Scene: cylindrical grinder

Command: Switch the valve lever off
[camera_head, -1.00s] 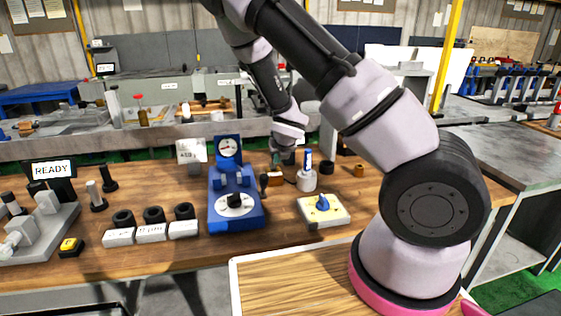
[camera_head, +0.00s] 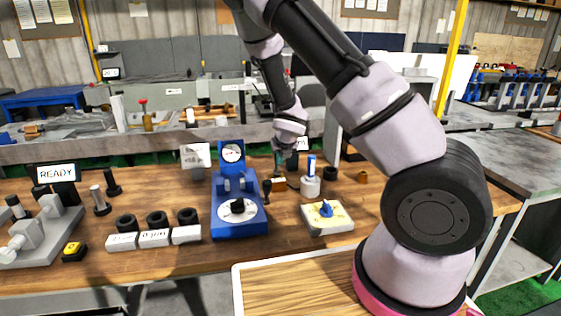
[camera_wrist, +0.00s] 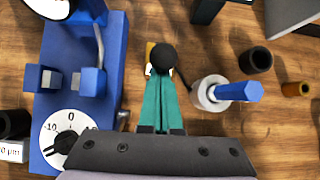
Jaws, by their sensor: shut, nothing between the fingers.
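In the wrist view, a lever with a black ball knob (camera_wrist: 162,57) and a thin dark rod shows over a brass-coloured block (camera_wrist: 150,66), mostly hidden. I take this for the valve lever. My gripper (camera_wrist: 160,80) has teal fingers, shut together with nothing between them. Their tips are right at the ball, which overlaps them in the picture; I cannot tell whether they touch. In the head view my gripper (camera_head: 279,163) is small, pointing down behind the bench items, and the lever is hard to make out there.
A blue gauge stand (camera_head: 238,215) with a dial is just left of my gripper. A white cylinder with a blue handle (camera_head: 311,186) is close on the right. A cream block with a blue knob (camera_head: 327,218) sits nearer the front.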

